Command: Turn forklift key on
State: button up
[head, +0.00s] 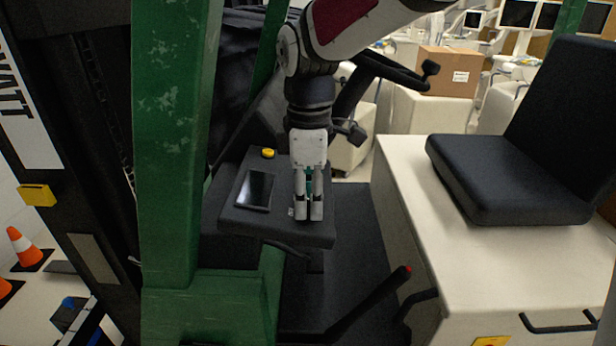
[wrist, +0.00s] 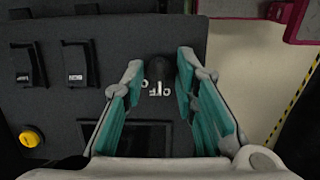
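The forklift key (wrist: 157,68) is a dark knob on the dark dashboard panel (head: 233,220). White lettering that seems to read OFF lies just below it in the wrist view. My gripper (head: 308,212) points down over the right part of the panel in the head view. In the wrist view its two fingers (wrist: 160,72) stand apart, one on each side of the key, with a gap visible to both. The gripper looks open and empty. The key is hidden behind the gripper in the head view.
A small screen (head: 255,190) and a yellow button (head: 268,153) sit left of my gripper. Two black switches (wrist: 77,63) are left of the key in the wrist view. A green post (head: 170,130) stands left, a steering wheel (head: 395,72) behind, a black seat (head: 510,185) right.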

jog(key=shift+c, duration=0.6)
grip_shut()
jog(key=shift+m, duration=0.3)
jog(key=m+g+p, duration=0.1)
jog(key=m+p, duration=0.1)
jog(key=m, duration=0.3)
jog(key=m+g+y+p, duration=0.1)
jog(key=m, duration=0.5)
jog(key=shift+w+p, duration=0.15)
jog(key=shift+p, duration=0.2)
jog(key=shift+o, duration=0.6)
grip_release()
